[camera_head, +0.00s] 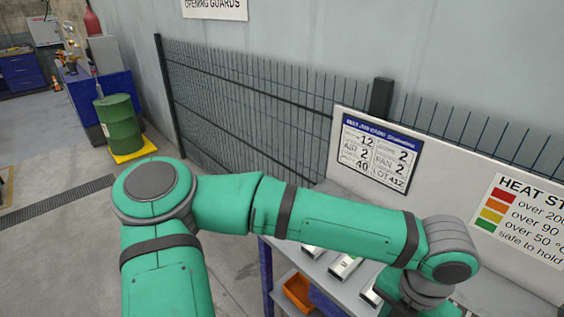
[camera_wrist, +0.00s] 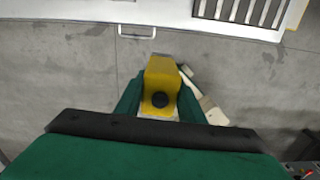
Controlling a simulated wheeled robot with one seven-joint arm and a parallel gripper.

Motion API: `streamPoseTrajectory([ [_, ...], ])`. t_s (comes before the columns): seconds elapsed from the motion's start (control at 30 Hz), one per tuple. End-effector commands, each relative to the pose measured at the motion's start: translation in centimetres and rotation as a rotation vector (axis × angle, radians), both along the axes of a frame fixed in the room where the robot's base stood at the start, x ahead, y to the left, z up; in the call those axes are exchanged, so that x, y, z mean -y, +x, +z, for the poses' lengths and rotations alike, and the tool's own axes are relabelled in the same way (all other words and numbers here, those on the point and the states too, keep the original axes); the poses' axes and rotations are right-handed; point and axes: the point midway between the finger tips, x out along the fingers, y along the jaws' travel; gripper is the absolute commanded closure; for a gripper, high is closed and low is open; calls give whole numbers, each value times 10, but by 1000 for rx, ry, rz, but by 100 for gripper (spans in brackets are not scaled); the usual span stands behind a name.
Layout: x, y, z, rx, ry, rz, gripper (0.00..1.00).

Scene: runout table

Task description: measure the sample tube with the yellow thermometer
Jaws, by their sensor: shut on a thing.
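In the wrist view a yellow device (camera_wrist: 163,76) with a dark round spot on its near end, which looks like the yellow thermometer, sits between the green fingers of my gripper (camera_wrist: 160,95). The gripper is shut on it. In the head view my green arm crosses the picture, and the gripper and thermometer are hidden. Metallic pieces (camera_head: 345,267) lie on the table (camera_head: 400,290) behind my arm. I cannot make out the sample tube in either view.
A white surface with a handle (camera_wrist: 137,31) and a dark slatted grille (camera_wrist: 240,10) lies at the top of the wrist view. In the head view an orange bin (camera_head: 298,291) sits below the table top. A mesh fence (camera_head: 240,110) and sign boards stand behind.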

Motion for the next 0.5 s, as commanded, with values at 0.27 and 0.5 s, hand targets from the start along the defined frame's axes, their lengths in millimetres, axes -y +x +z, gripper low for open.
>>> streamPoseTrajectory([
  [0.27,-16,13,-25,-2,0,-159,81],
  [0.5,-41,34,-62,-4,-2,-392,81],
])
